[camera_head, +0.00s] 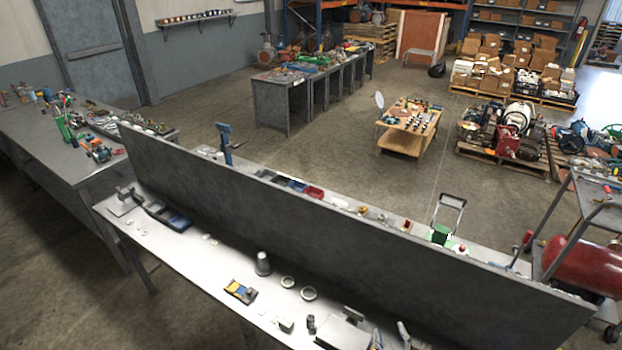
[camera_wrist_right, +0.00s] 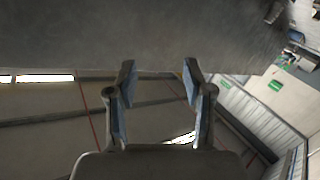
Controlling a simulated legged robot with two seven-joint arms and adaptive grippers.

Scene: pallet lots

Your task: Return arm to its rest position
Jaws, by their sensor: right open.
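My right gripper (camera_wrist_right: 158,78) is open in the right wrist view, its two fingers apart with blue inner pads and nothing between them. In the head view, what look like the tips of my right gripper (camera_head: 389,333) just enter at the bottom edge, over the front of the white workbench (camera_head: 215,258). The rest of the right arm is out of sight there. My left gripper is in neither view.
A long grey upright panel (camera_head: 300,220) runs along the bench behind small parts. A grey cylinder (camera_head: 263,264), rings (camera_head: 308,294) and a blue-yellow item (camera_head: 240,291) sit on the bench. A side table (camera_head: 50,140) stands left. Pallets (camera_head: 515,150) stand back right.

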